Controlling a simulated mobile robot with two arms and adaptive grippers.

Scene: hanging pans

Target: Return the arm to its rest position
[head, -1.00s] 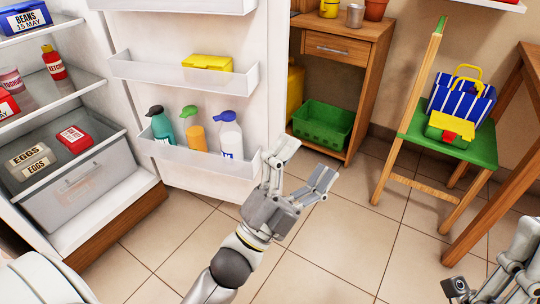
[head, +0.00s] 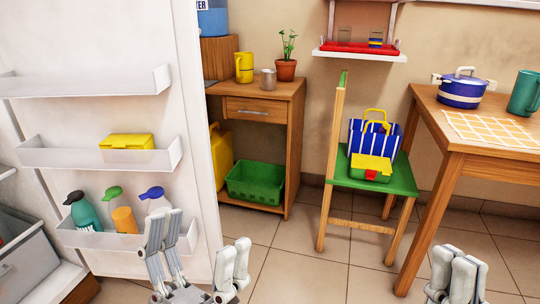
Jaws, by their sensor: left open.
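My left gripper (head: 201,244) is at the bottom of the head view, in front of the open fridge door (head: 205,180). Its fingers are spread wide, with nothing between them. Its left finger overlaps the bottles in the lower door shelf in the picture; I see no clear contact. My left arm below the gripper is out of view. My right gripper (head: 456,272) is at the bottom right, in front of the floor near the table leg. Its fingers look close together, and I cannot tell whether they are shut.
The door shelves hold a yellow box (head: 126,142) and several bottles. A wooden cabinet (head: 262,108) with a green crate (head: 255,183) stands behind. A wooden table (head: 450,150) stands at right. Tiled floor (head: 300,265) is clear between.

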